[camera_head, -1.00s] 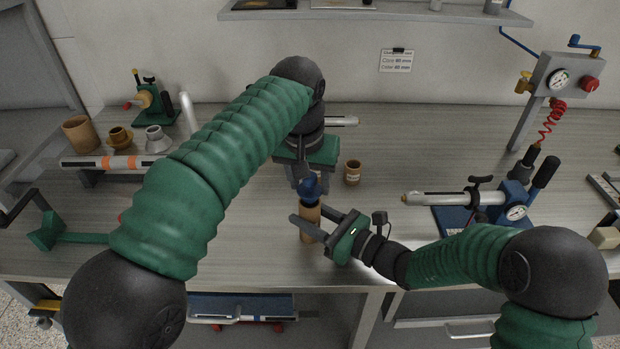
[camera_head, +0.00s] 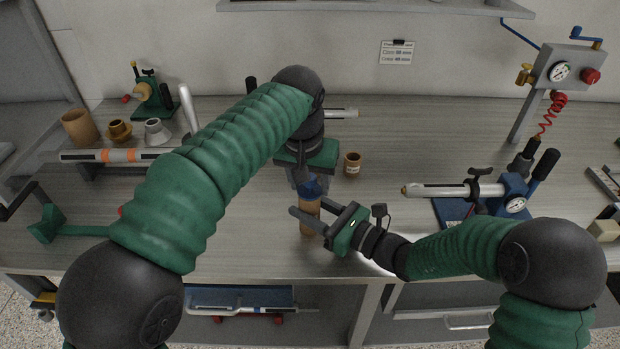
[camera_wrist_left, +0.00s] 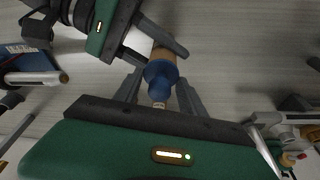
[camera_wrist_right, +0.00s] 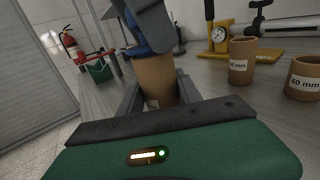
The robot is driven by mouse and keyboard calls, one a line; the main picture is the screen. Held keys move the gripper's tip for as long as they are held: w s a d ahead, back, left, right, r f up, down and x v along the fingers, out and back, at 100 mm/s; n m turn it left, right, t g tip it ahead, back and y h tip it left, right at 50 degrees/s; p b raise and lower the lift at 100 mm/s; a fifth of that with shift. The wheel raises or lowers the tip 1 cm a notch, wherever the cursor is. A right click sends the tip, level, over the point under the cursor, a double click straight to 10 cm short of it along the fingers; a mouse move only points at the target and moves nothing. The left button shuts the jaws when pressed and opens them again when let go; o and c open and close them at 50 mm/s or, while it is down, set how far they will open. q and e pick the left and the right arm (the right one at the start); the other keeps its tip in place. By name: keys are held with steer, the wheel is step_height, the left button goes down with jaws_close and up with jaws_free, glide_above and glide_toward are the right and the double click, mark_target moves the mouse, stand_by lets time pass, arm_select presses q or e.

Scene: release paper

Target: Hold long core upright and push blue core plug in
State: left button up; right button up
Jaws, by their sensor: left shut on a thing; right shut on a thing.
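The long core (camera_head: 310,215), a brown cardboard tube, stands upright near the table's front edge. My right gripper (camera_head: 308,222) is shut on its side, and its fingers also flank the core (camera_wrist_right: 158,80) in the right wrist view. The blue core plug (camera_head: 310,188) is at the core's top end, in line with it. My left gripper (camera_head: 307,178) is above and shut on the plug, gripping its narrower end in the left wrist view (camera_wrist_left: 160,94). The plug (camera_wrist_left: 160,72) meets the core (camera_wrist_left: 163,54) there; how deep it sits is hidden.
A short brown core (camera_head: 352,164) stands just behind. A blue clamp stand (camera_head: 455,212) with a silver rod is at the right. A banded roller (camera_head: 115,156), a brown tube (camera_head: 80,127) and flanged parts are at the left.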

arm_select(q)
steer(key=shift+a+f, duration=0.1)
steer(key=o, duration=1.4)
steer(key=v, duration=1.1)
steer(key=shift+r, duration=0.35)
steer(key=shift+s, duration=0.1)
arm_select(e)
steer(key=o, duration=1.5)
steer(key=shift+c, duration=0.2)
steer(key=shift+d, duration=0.1)
